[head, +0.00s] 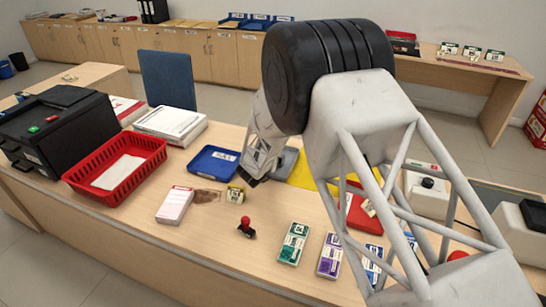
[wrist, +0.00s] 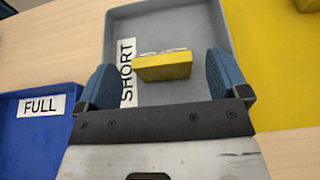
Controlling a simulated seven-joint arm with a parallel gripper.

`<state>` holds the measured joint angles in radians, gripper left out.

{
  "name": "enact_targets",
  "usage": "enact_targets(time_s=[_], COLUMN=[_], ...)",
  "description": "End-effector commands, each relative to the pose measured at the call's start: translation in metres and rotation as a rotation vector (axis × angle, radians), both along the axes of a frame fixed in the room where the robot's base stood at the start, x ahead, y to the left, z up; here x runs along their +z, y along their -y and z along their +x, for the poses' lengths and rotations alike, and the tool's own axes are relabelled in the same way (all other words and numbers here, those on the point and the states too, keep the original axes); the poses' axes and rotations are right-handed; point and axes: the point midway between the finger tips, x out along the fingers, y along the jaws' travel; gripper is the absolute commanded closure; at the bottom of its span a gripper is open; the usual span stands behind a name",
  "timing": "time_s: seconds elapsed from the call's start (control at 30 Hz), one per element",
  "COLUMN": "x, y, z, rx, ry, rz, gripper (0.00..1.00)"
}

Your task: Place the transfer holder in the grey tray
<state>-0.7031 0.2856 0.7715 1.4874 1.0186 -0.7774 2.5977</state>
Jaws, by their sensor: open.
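The grey tray (wrist: 192,22) is marked SHORT and lies under my gripper (wrist: 159,64) in the wrist view. A small yellow block (wrist: 162,68), which I take to be the transfer holder, lies inside the tray, partly over the label. It is between my two blue fingertips, with a gap on each side. The jaws are open and hold nothing. In the head view my gripper (head: 252,178) is beside the grey tray (head: 286,160), which is mostly hidden behind my arm; the block inside cannot be seen there.
A blue tray (head: 214,160) marked FULL lies left of the grey one. A yellow surface (head: 302,172) is on its right. A red basket (head: 116,171), a red stamp (head: 245,228), a small yellow-labelled item (head: 235,193) and several packs stand around. Bare counter lies at the front.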

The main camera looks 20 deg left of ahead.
Motion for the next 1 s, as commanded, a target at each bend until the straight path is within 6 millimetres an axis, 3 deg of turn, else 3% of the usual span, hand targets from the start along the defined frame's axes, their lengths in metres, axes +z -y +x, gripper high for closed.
enact_targets(time_s=[0.5,1.0], x=[0.023,0.027], y=[0.0,0.001], z=[-0.055,-0.066], rx=[0.0,-0.001], ry=[0.0,0.0], rz=[0.0,-0.001], gripper=[0.07,0.07])
